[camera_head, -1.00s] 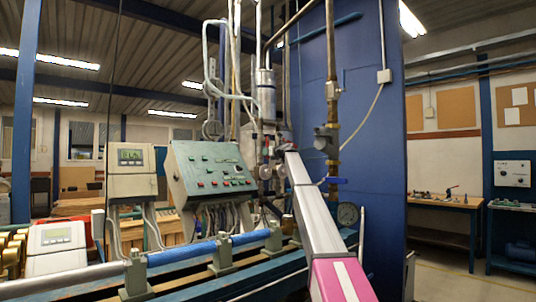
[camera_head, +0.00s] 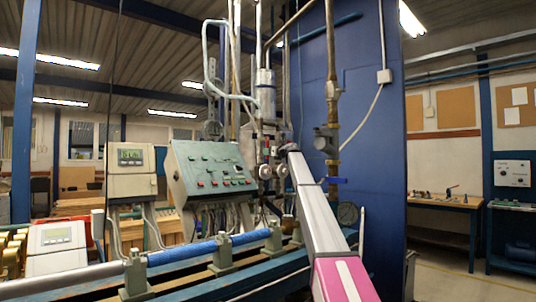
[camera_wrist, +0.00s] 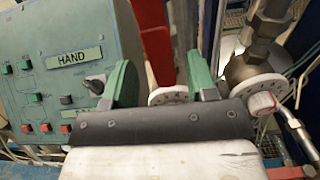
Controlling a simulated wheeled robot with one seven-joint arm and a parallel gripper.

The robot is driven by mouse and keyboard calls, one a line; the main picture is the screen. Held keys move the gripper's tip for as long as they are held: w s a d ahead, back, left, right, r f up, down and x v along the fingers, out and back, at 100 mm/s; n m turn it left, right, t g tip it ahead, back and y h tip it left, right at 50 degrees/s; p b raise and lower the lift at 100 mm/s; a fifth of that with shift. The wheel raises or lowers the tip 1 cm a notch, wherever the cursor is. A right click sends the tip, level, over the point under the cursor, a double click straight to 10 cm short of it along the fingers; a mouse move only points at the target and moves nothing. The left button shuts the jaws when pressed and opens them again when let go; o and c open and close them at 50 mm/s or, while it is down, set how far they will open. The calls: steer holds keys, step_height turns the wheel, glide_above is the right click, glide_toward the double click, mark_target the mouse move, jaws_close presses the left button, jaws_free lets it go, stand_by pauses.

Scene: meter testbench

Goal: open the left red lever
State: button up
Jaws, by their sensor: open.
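A red lever (camera_wrist: 157,45) stands upright in the wrist view, between the two green fingers of my gripper (camera_wrist: 160,62) as seen from the wrist. My gripper is open. The lever appears beyond the fingertips, and I see no contact. Its lower end is hidden behind the fingers and a white dial (camera_wrist: 168,95). In the head view my gripper (camera_head: 286,150) is small, beside the pipework, and the red lever cannot be made out there.
A green control panel (camera_head: 208,170) with buttons and a knob stands left of my gripper. A second white dial (camera_wrist: 252,91) and a metal pipe joint (camera_wrist: 255,60) are close on the right.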

steer(key=v, duration=0.8)
steer(key=shift+s+d, duration=0.2)
